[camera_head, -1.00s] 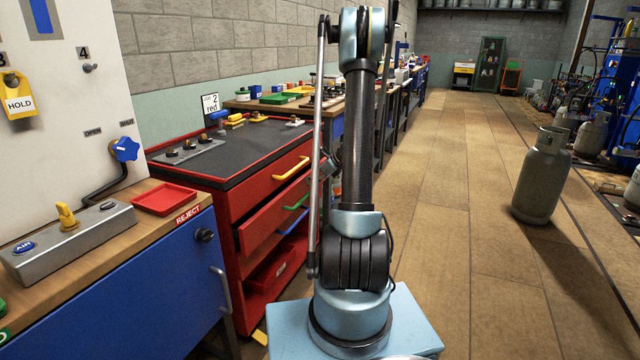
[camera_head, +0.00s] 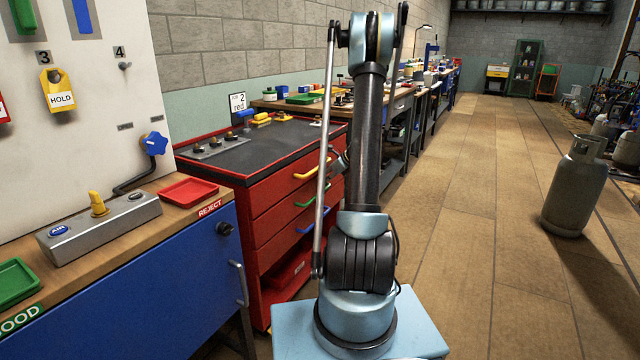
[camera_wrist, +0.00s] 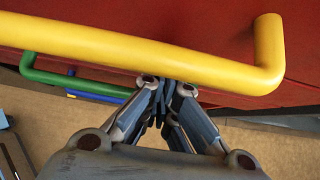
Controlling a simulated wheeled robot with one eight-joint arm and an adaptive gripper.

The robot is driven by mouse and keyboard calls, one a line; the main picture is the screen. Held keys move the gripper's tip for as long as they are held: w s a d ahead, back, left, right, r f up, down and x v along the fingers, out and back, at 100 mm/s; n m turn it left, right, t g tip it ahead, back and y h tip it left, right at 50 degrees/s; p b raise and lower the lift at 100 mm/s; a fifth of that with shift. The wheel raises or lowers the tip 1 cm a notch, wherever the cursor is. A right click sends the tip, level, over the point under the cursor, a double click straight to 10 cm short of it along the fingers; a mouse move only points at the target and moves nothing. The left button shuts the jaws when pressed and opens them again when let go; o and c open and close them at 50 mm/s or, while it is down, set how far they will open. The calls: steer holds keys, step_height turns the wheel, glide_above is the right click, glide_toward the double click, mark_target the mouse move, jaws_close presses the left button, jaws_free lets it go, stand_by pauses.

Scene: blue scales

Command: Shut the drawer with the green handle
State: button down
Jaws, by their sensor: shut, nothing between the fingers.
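The red cabinet (camera_head: 250,190) stands left of my arm in the head view. Its drawer with the green handle (camera_head: 311,196) looks flush with the drawer above, which has a yellow handle (camera_head: 311,168). In the wrist view the yellow handle (camera_wrist: 130,50) crosses close in front of the camera, and the green handle (camera_wrist: 75,82) shows beyond it at left. My gripper (camera_wrist: 168,84) is shut and empty, its tips at the lower edge of the yellow handle in the picture. I cannot tell whether they touch it. The head view hides my gripper behind my arm.
A blue handle (camera_head: 312,222) is below the green one, above an open bay with a red bin (camera_head: 290,268). A blue bench (camera_head: 150,285) with trays stands at near left. A gas cylinder (camera_head: 574,190) stands at right. The floor between is clear.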

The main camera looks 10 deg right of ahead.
steer(key=shift+w+a+r, duration=0.1)
steer(key=shift+w+a, duration=0.1)
steer(key=s+d+r, duration=0.7)
steer(key=d, duration=0.2)
steer(key=s+a+r+n+g+h, duration=0.1)
steer(key=s+a+r+n, duration=0.1)
steer(key=s+a+n, duration=0.4)
steer(key=s+a+r+n+g+h, duration=0.1)
steer(key=s+a+r+n, duration=0.15)
steer(key=s, duration=0.65)
steer(key=s+a+r+n+g+h, duration=0.1)
steer(key=s+a+r+n, duration=0.1)
steer(key=s+a+n, duration=0.4)
steer(key=s+f+n+h, duration=0.1)
steer(key=s+f+n, duration=0.1)
steer(key=s+n, duration=0.2)
steer(key=s+f+n+h, duration=0.1)
steer(key=s+f+n, duration=0.1)
steer(key=s, duration=0.9)
steer(key=s+f+n+h, duration=0.1)
steer(key=s+f+n, duration=0.1)
steer(key=s+n, duration=0.3)
steer(key=shift+s+d+f+n+g+h, duration=0.15)
steer(key=shift+s+f+n+g+h, duration=0.2)
steer(key=shift+s, duration=0.95)
